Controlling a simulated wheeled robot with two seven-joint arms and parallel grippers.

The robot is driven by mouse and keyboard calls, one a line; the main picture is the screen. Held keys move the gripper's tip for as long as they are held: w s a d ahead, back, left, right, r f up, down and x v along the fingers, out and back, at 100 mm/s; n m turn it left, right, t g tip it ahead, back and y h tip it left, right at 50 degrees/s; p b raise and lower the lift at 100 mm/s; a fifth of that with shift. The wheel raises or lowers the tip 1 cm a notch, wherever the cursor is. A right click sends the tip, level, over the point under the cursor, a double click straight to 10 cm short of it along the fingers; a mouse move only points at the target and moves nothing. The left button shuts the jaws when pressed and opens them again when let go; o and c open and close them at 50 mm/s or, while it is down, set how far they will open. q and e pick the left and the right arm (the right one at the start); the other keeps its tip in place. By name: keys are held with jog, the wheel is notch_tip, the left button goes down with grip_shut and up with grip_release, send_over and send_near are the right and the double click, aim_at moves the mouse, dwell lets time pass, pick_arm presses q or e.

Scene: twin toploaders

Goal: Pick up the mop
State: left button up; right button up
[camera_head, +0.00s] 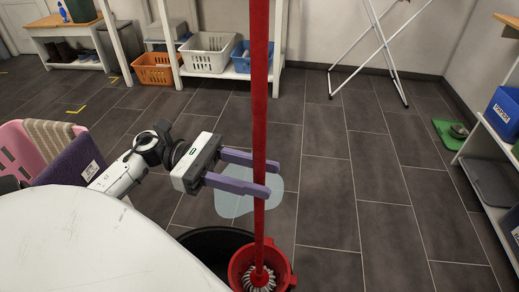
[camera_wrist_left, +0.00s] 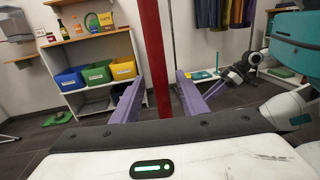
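The mop has a long red handle (camera_head: 259,90) standing nearly upright, with its grey-white stringy head (camera_head: 260,279) down in a red bucket (camera_head: 283,268). My left gripper (camera_head: 270,178) is at the handle's middle, with its two purple fingers apart. In the left wrist view, the handle (camera_wrist_left: 152,50) stands between the open fingers (camera_wrist_left: 158,88), closer to the left finger, with a gap to the right one. My right gripper (camera_wrist_left: 232,76) shows small at the right of the left wrist view; how far its fingers are apart is unclear.
A dark round tub (camera_head: 205,242) stands beside the bucket. A pale puddle (camera_head: 232,206) lies on the tiles behind it. A white rounded surface (camera_head: 90,240) fills the lower left, with pink and purple baskets (camera_head: 75,160) beyond.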

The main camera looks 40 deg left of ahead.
pick_arm(q)
jog(key=x, duration=0.4)
jog(key=shift+d+f, duration=0.15)
jog(key=shift+d, duration=0.05)
grip_shut()
